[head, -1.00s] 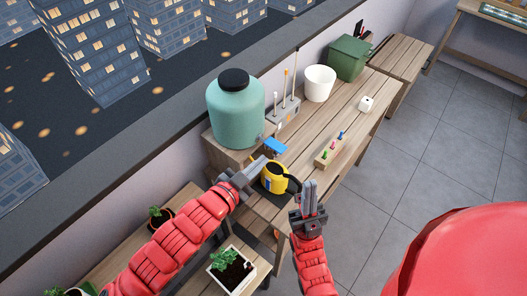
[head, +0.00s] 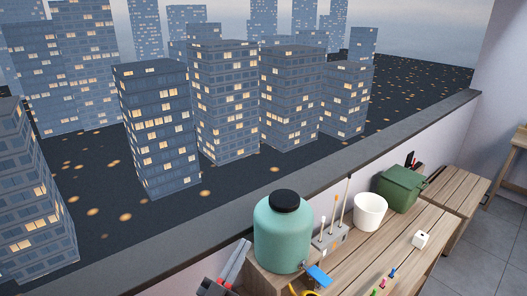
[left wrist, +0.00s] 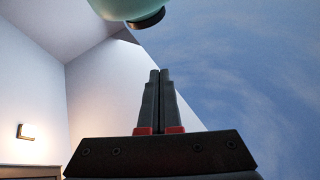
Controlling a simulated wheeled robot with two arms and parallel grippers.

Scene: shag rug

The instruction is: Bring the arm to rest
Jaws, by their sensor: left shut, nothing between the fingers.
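My left gripper (head: 234,264) shows at the bottom edge of the head view, left of the teal jar with a black lid (head: 283,232). Its fingers point up and are shut with nothing between them. In the left wrist view the gripper (left wrist: 160,75) has its two dark fingers together against sky and pale walls. The jar's underside or edge (left wrist: 130,8) shows at the top of that view. My right gripper is not in the head view.
A wooden table (head: 345,272) holds the jar, a rack of upright sticks (head: 330,240), a white pot (head: 369,212), a green bin (head: 400,190) and a white cube (head: 421,239). A yellow mug (head: 305,293) is cut off at the bottom edge. A ledge (head: 225,195) runs behind.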

